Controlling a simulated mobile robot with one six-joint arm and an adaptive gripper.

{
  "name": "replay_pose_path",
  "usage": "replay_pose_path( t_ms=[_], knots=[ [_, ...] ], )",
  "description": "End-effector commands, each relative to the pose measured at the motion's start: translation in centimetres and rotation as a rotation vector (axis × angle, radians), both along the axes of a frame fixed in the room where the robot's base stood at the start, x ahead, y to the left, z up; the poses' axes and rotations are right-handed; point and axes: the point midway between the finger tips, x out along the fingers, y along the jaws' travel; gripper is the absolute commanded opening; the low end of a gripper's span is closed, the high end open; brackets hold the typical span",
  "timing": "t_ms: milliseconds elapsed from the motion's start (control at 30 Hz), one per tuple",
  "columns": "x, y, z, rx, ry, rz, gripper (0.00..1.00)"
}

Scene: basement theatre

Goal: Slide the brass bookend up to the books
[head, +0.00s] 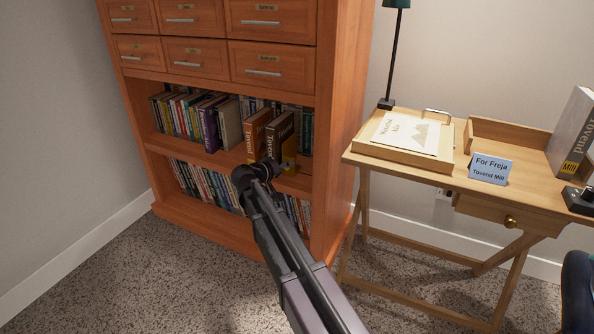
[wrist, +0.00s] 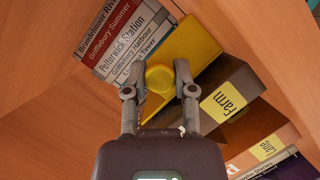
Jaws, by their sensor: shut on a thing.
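The brass bookend (wrist: 196,48) is a yellow plate with a round knob (wrist: 160,77), seen in the wrist view. My gripper (wrist: 161,68) has its two fingers on either side of the knob, shut on it. A row of upright books (wrist: 118,38) with titled spines lies to the left of the bookend in this view. I cannot tell whether the bookend touches them.
A dark brown book (wrist: 225,95) marked "Farm" stands close to the bookend's right, with an orange-brown one beyond it. The shelf's upright side (head: 340,110) is to the right. A wooden desk (head: 400,170) with a lamp and box stands further right.

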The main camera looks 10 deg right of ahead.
Motion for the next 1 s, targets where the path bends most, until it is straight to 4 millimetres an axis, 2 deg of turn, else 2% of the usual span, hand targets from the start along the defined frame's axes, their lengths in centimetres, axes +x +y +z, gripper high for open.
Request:
replay_pose_path(
  t_ms=[33, 333, 367, 400, 467, 1000],
  knots=[
    [0.47, 0.29, 0.06, -0.002, -0.001, 0.002, 0.00],
    [0.41, 0.26, 0.07, -0.003, -0.002, 0.002, 0.00],
    [0.42, 0.26, 0.08, -0.003, -0.002, 0.002, 0.43],
    [0.41, 0.26, 0.07, -0.003, -0.002, 0.002, 0.55],
    [0.38, 0.26, 0.07, -0.003, -0.001, 0.002, 0.70],
    [0.28, 0.26, 0.02, -0.001, -0.001, 0.000, 0.70]
  ],
)
